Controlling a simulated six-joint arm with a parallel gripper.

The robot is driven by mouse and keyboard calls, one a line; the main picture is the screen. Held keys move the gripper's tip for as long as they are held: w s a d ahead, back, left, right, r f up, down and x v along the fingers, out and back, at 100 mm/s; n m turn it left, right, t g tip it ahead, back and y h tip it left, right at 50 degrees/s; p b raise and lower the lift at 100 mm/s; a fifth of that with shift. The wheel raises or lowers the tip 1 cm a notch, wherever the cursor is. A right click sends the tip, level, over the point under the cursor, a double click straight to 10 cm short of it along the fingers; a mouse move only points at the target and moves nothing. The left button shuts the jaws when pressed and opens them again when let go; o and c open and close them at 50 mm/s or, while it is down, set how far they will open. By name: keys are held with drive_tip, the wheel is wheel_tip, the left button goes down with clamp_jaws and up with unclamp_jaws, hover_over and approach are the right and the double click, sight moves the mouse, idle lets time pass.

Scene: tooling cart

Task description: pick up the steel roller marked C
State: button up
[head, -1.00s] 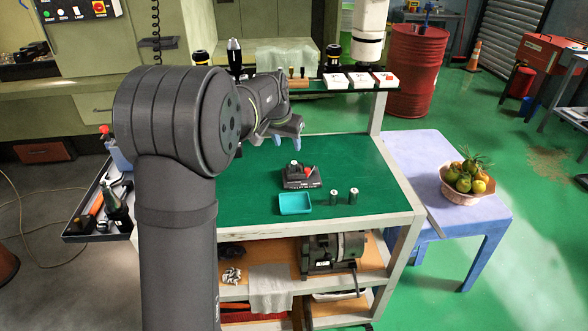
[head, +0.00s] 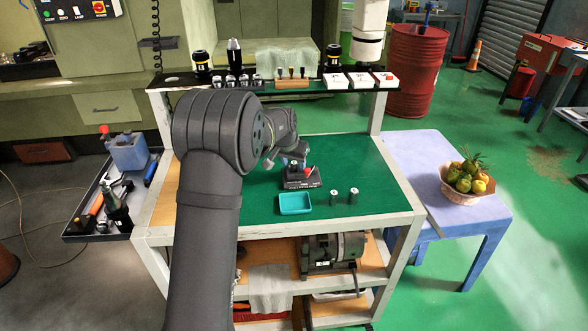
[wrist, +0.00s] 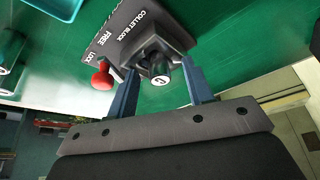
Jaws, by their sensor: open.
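The steel roller marked C (wrist: 161,74) stands in the dark collet block (wrist: 128,32) in the wrist view; its end mark looks like a C. In the head view the collet block (head: 302,183) is on the green mat. My gripper (head: 296,160) is just above it; in the wrist view its two blue fingers (wrist: 160,84) are open, one on each side of the roller. I cannot tell if they touch it. The block's red lever knob (wrist: 102,77) is nearer the LOCK label than FREE. The roller's lower part is hidden in the block.
A teal tray (head: 295,204) and two other steel rollers (head: 333,198) (head: 353,196) stand in front of the block. A rear shelf holds tool holders (head: 290,74) and white boxes (head: 360,80). The mat's right side is clear.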

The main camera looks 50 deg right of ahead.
drive_tip(key=shift+c, duration=0.5)
clamp_jaws()
drive_tip(key=shift+r, duration=0.1)
